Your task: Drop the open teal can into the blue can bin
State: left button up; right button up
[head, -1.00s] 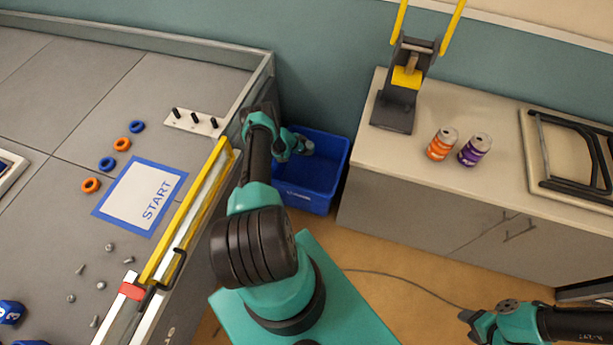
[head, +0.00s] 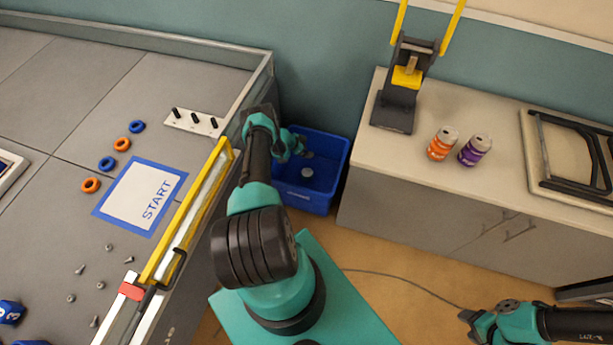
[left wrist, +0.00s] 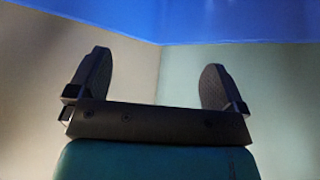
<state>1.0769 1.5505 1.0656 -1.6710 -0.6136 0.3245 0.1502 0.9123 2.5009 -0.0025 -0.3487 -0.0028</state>
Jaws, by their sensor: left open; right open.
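The blue can bin (head: 325,190) stands on the floor between the grey table and the cabinet. The can (head: 307,172), seen end-on as a small pale grey disc, is inside the bin, apart from my gripper; its teal side is not visible. My left gripper (head: 301,143) is over the bin's back left part. In the left wrist view its fingers (left wrist: 158,82) are spread with nothing between them, and the blue bin (left wrist: 240,20) fills the top. My right gripper (head: 468,326) is at the lower right, over the floor, away from the bin.
An orange can (head: 440,146) and a purple can (head: 474,151) stand on the cabinet top beside a can crusher (head: 398,100) with yellow handles. The grey table (head: 60,120) holds rings, pegs, screws and a START sheet. A cable crosses the floor.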

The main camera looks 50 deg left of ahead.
pick_arm(q)
jog(key=v, duration=1.1)
jog(key=shift+s+r, duration=0.3)
jog(key=shift+a, duration=0.1)
dwell(0.3)
